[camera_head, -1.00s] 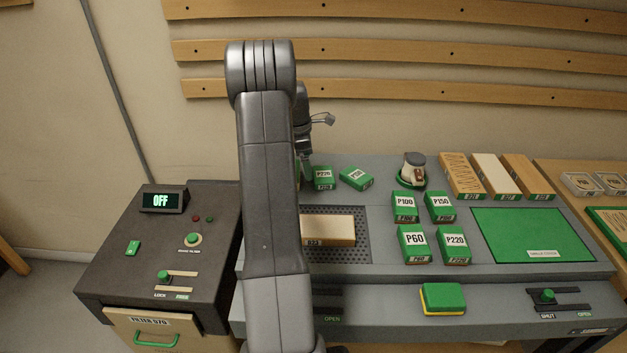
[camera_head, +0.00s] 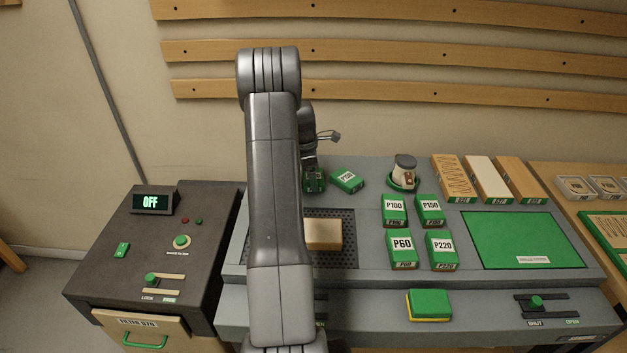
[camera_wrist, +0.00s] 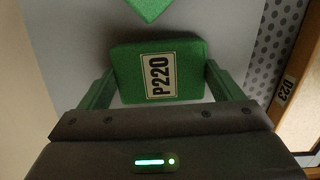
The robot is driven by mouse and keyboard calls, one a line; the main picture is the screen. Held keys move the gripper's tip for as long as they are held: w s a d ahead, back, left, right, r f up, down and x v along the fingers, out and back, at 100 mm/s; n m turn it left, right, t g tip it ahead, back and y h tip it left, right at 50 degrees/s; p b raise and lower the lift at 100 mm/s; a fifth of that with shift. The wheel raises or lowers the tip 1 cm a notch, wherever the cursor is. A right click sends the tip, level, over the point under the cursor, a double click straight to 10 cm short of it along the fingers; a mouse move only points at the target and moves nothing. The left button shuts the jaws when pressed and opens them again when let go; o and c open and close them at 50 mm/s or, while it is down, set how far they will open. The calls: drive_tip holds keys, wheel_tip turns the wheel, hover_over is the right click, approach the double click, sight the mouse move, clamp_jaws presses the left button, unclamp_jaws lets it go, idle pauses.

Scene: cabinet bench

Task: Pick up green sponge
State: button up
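The green sponge (camera_head: 430,303), green on top with a yellow underside, lies on the front ledge of the bench in the head view. My gripper (camera_head: 313,186) is far from it, low over the back left of the bench. In the wrist view my gripper (camera_wrist: 158,80) has its green fingers on either side of a green block labelled P220 (camera_wrist: 190,72). The fingers look open and very close to the block's sides; contact cannot be made out. The sponge is not in the wrist view.
Another green block (camera_head: 347,181) lies right of my gripper. Several labelled green blocks (camera_head: 401,248) stand mid-bench, beside a green mat (camera_head: 520,238). A tan block (camera_head: 323,234) lies on the perforated plate. A slider (camera_head: 537,302) sits right of the sponge.

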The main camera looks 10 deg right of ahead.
drive_tip(key=shift+r, duration=0.1)
wheel_tip(320, 180, up, 10)
drive_tip(key=b, duration=0.1)
idle(0.4)
drive_tip(key=shift+o, duration=0.6)
drive_tip(key=shift+a, duration=0.1)
drive_tip(key=shift+c, duration=0.3)
